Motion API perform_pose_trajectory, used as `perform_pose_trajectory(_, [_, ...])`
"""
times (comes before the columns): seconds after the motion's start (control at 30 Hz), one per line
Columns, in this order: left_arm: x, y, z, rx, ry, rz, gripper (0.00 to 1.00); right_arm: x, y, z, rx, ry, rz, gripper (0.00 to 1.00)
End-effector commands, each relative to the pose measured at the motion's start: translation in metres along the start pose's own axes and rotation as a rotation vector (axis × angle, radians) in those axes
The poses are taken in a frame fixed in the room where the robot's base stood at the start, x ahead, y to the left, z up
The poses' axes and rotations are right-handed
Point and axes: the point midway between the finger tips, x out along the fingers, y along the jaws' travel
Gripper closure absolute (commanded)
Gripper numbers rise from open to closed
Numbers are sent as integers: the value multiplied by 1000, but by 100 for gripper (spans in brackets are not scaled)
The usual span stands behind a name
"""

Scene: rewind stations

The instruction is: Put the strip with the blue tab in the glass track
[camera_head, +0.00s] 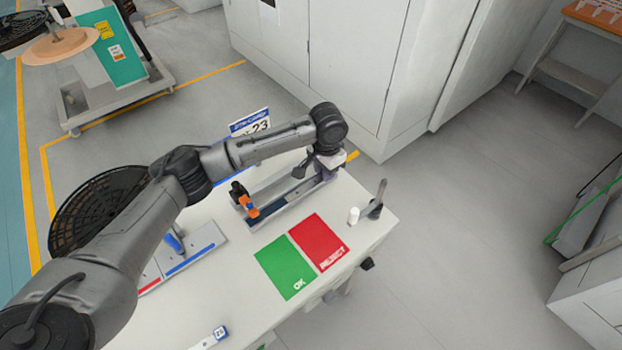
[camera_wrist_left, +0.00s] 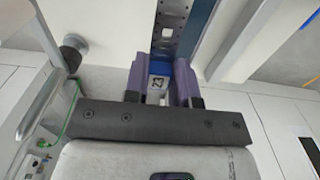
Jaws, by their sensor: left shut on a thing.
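My left gripper (camera_head: 322,168) reaches over the far right end of the glass track (camera_head: 270,212), a long pale channel on the white table. The strip (camera_wrist_left: 171,38), grey with holes, runs away from the tab beside a dark blue wall. I cannot tell whether the strip rests in the track or is just above it. In the head view the arm and gripper hide most of the strip. My right gripper is out of view.
An orange and black part (camera_head: 247,204) stands at the track's near left end. A green OK mat (camera_head: 284,264) and a red REJECT mat (camera_head: 318,240) lie in front. A post (camera_head: 376,205) stands right. A sign reading 23 (camera_head: 250,124) stands behind. A black reel (camera_head: 95,205) is left.

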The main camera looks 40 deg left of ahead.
Motion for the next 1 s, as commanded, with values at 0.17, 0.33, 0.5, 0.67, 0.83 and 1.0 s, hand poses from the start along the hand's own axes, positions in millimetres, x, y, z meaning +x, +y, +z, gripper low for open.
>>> perform_pose_trajectory(0.17, [20, -31, -3, -3, 0, 0, 98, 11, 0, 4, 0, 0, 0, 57])
perform_pose_trajectory(0.33, [29, -48, -5, -2, 0, 0, 98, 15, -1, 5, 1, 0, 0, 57])
perform_pose_trajectory(0.5, [32, -52, -5, 0, 1, 0, 98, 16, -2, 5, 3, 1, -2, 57])
perform_pose_trajectory(0.67, [44, -52, -5, 0, -1, 0, 98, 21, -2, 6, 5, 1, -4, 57])
perform_pose_trajectory(0.83, [67, -52, -5, 1, -1, 0, 98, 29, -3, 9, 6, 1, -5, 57])
perform_pose_trajectory(1.0, [71, -52, -5, 1, 1, 0, 98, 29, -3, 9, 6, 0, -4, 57])
